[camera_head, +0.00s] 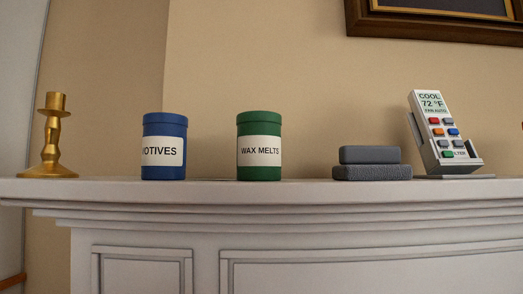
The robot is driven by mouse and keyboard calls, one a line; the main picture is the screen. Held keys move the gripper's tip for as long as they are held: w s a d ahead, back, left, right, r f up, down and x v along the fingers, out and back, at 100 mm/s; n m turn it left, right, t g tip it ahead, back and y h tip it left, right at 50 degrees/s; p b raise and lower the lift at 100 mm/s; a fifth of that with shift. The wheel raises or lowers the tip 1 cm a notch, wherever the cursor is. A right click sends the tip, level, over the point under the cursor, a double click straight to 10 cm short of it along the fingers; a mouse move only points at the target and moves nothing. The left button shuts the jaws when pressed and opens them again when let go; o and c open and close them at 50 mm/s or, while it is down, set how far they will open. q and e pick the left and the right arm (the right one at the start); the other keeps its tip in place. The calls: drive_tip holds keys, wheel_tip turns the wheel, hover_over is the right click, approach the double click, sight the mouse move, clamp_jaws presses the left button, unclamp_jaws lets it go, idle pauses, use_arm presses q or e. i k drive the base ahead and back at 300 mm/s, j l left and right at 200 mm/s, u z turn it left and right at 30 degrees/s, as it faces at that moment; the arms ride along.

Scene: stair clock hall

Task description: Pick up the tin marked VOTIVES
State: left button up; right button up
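A blue lidded tin (164,147) stands upright on the white mantel shelf (300,193), left of the middle of the head view. Its white label reads "OTIVES", with the first letter turned out of sight around the left side. A green lidded tin (259,146) marked WAX MELTS stands upright to its right, with a clear gap between them. Neither of my grippers shows in the head view.
A brass candlestick (52,140) stands left of the blue tin. Right of the green tin are a stacked grey block (371,163) and a remote (444,130) leaning in a holder. A framed picture (440,27) hangs above. The shelf's front edge runs below everything.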

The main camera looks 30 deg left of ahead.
sight(165, 151)
drive_tip(key=i+l+u, duration=0.2)
drive_tip(key=l, duration=0.35)
drive_tip(key=i+l+u, duration=0.2)
drive_tip(key=l, duration=0.4)
drive_tip(key=i+l+u, duration=0.2)
drive_tip(key=l, duration=0.4)
drive_tip(key=l+u, duration=0.2)
drive_tip(key=l, duration=0.4)
drive_tip(key=i+l+u, duration=0.2)
drive_tip(key=l, duration=0.45)
drive_tip(key=k+j+u, duration=0.15)
drive_tip(key=j, duration=0.45)
drive_tip(key=k+j+u, duration=0.2)
drive_tip(key=j, duration=0.45)
drive_tip(key=j+u, duration=0.15)
drive_tip(key=j, duration=0.5)
